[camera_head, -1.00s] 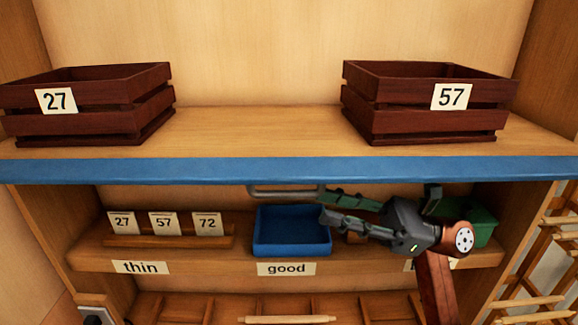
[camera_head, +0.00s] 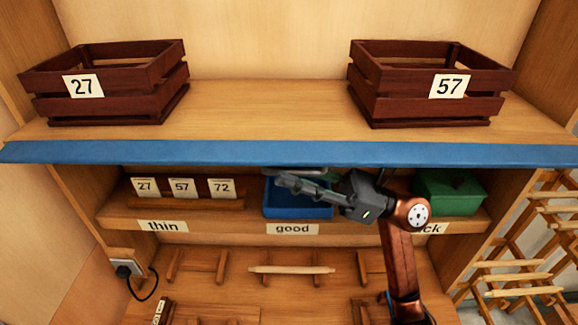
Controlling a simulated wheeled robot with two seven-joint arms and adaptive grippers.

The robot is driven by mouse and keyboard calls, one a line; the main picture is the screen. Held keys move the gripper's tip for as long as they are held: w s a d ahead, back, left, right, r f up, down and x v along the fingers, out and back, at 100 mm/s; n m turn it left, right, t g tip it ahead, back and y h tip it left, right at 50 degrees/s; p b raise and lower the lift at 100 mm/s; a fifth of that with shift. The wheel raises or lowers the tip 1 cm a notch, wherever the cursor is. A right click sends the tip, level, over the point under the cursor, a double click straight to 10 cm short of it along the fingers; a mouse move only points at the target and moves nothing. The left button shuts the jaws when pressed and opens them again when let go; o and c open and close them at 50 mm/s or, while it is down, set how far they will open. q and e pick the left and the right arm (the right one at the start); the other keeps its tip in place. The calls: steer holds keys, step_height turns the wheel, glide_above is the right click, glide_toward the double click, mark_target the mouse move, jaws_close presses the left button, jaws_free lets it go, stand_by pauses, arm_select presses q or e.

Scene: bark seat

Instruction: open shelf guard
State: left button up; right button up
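The shelf guard seems to be the blue strip (camera_head: 300,152) along the front edge of the upper shelf. It spans nearly the whole width of the view. A grey handle (camera_head: 298,170) hangs just under its middle. My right gripper (camera_head: 284,180) reaches in from the right, its fingers pointing left just below the handle and overlapping it in the picture. The fingers lie close together, and whether they grip the handle is hard to see. My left gripper is not in view.
Slatted crates marked 27 (camera_head: 105,103) and 57 (camera_head: 425,105) stand on the upper shelf. Below are number cards (camera_head: 182,187), a blue bin (camera_head: 297,208) behind my gripper and a green bin (camera_head: 447,195). A wooden rack (camera_head: 520,265) stands at the right.

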steer(key=shift+a+r, duration=0.15)
steer(key=shift+a, duration=0.25)
steer(key=shift+c, duration=0.3)
jaws_close()
